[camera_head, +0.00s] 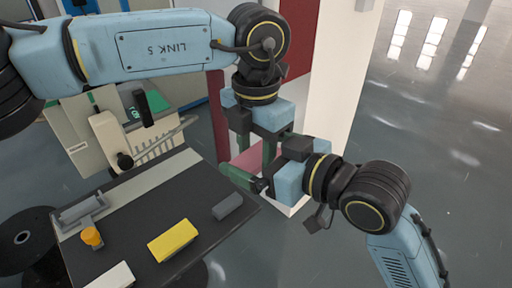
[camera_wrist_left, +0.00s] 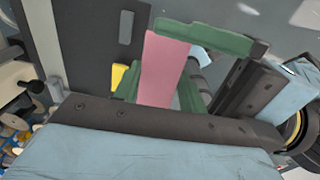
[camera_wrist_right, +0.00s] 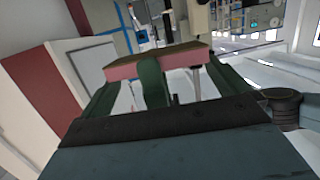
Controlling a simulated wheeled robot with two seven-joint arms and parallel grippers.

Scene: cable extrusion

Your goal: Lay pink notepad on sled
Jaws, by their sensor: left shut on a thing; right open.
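The pink notepad (camera_head: 247,158) is held in the air beyond the table's right edge. My left gripper (camera_head: 257,150) is shut on it from above; in the left wrist view the pink notepad (camera_wrist_left: 163,70) spans between the green fingers. My right gripper (camera_head: 243,172) is open close beside the notepad and left gripper. In the right wrist view the notepad (camera_wrist_right: 185,62) shows edge-on ahead of the spread fingers, with a green finger of the left gripper in front. Contact with the right fingers cannot be told. I cannot tell which thing is the sled.
The dark table (camera_head: 135,215) carries a yellow block (camera_head: 172,240), a grey block (camera_head: 227,206), an orange-capped item (camera_head: 92,237), a white block (camera_head: 112,276) and a grey roller piece (camera_head: 82,210). A light machine (camera_head: 105,130) stands behind. A white column (camera_head: 335,80) is behind the grippers.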

